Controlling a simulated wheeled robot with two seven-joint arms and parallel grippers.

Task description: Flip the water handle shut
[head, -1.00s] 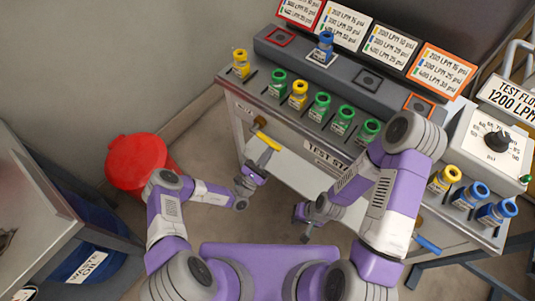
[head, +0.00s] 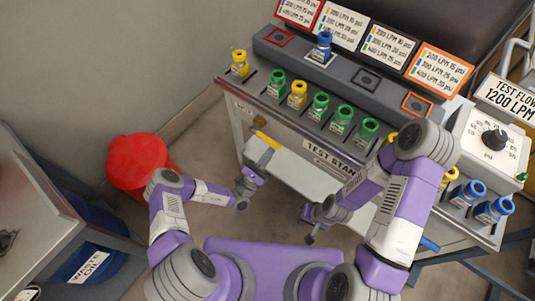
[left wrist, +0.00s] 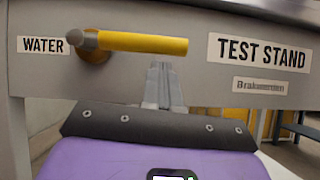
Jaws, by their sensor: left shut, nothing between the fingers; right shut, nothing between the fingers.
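The water handle (left wrist: 142,43) is a yellow lever on a pivot right of the WATER label (left wrist: 43,45). It lies level along the stand's front panel, its free end to the right. It also shows in the head view (head: 267,140). My left gripper (left wrist: 163,72) is shut and empty, its fingertips just below the handle's free half; whether they touch it I cannot tell. In the head view my left gripper (head: 262,157) is close under the handle. My right gripper (head: 309,239) is shut and empty, low in front of the stand.
The test stand (head: 235,115) carries several yellow, green and blue fittings along its top. A blue handle (head: 429,243) sits at its right front, partly behind my right arm. A red bin (head: 137,162) and a waste oil drum (head: 88,262) stand at left. Floor between them is clear.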

